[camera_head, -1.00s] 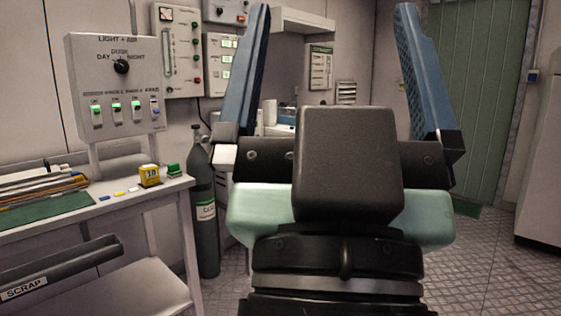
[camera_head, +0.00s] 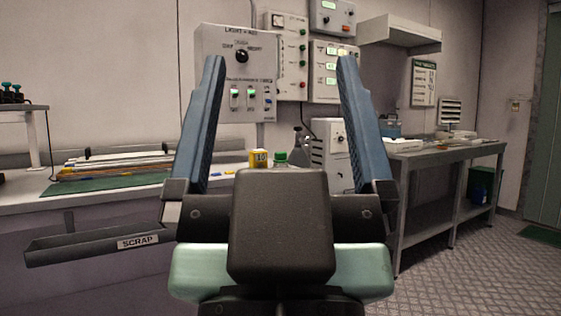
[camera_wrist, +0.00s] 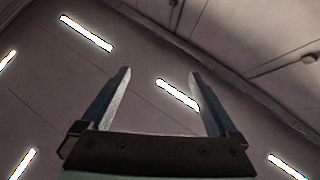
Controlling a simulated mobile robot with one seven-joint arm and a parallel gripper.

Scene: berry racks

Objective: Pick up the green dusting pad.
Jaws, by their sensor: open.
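A small green block (camera_head: 280,157), which looks like the dusting pad, sits on the left bench beside a yellow box (camera_head: 258,159). It shows between my fingers, just above the dark body of my gripper, which may hide its lower part. My gripper (camera_head: 280,60) is open and empty, with its blue fingers pointing up and wide apart. The block lies beyond the gripper, apart from it. In the wrist view my gripper (camera_wrist: 159,73) is open against the ceiling, and no pad shows there.
The left bench (camera_head: 150,190) holds a green mat (camera_head: 95,185) with long rods. A dark SCRAP tray (camera_head: 95,246) juts out in front of it. A control panel (camera_head: 237,75) stands behind. A grey table (camera_head: 450,153) is at right, with open floor (camera_head: 465,275) before it.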

